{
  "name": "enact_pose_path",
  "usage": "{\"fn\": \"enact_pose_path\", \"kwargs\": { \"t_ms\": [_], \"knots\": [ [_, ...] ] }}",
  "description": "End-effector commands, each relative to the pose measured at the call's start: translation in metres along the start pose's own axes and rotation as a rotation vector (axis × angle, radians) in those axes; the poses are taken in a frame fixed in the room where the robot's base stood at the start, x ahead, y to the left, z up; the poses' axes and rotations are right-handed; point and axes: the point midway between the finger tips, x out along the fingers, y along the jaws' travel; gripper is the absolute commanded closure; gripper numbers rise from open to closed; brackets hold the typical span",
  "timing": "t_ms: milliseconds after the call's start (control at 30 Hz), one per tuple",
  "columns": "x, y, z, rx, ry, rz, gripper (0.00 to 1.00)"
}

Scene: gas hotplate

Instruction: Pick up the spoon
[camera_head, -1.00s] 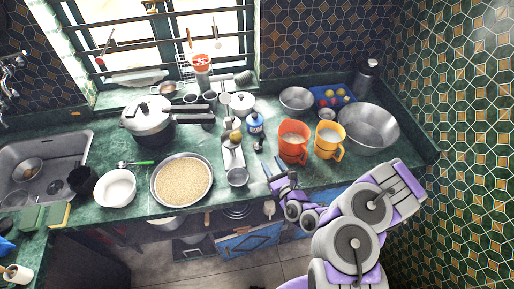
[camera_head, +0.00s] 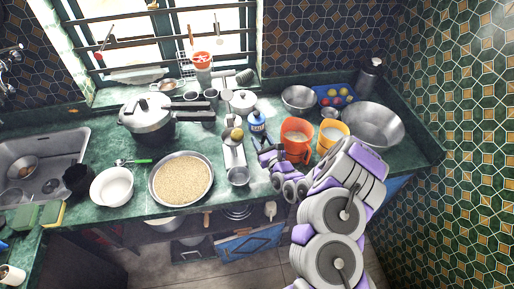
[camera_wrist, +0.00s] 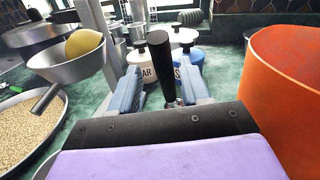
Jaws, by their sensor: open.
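A green-handled utensil (camera_head: 135,161), which looks like a spoon, lies on the counter behind the white bowl. My gripper (camera_head: 268,156) is well to the right of it, low over the counter and left of the orange mug. In the wrist view my gripper (camera_wrist: 158,75) is open, with its two blue fingers apart. An upright black handle (camera_wrist: 177,85) shows between the fingers, closer to the right one. Its lower end is hidden by my gripper, so I cannot tell what it belongs to or whether a finger touches it.
The orange mug (camera_head: 297,136) stands close on the right, also large in the wrist view (camera_wrist: 288,90). A scale pan (camera_wrist: 50,62) with a yellow fruit (camera_wrist: 84,43) is on the left. White jars (camera_wrist: 146,68) stand ahead. The grain tray's rim (camera_head: 152,190) is farther left.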

Motion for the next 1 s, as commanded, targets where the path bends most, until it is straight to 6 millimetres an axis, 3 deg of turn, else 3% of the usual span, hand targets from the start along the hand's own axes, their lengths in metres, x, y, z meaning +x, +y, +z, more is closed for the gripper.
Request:
{"fn": "enact_pose_path", "kwargs": {
  "t_ms": [200,467,900,1000],
  "knots": [
    [0.024,0.001,-0.001,-0.001,0.0,0.002,0.53],
    [0.028,0.006,-0.001,-0.004,0.003,0.001,0.53],
    [0.025,0.0,-0.001,0.001,0.0,0.0,0.95],
    [0.026,0.002,-0.001,0.0,0.001,0.0,1.0]
  ]
}}
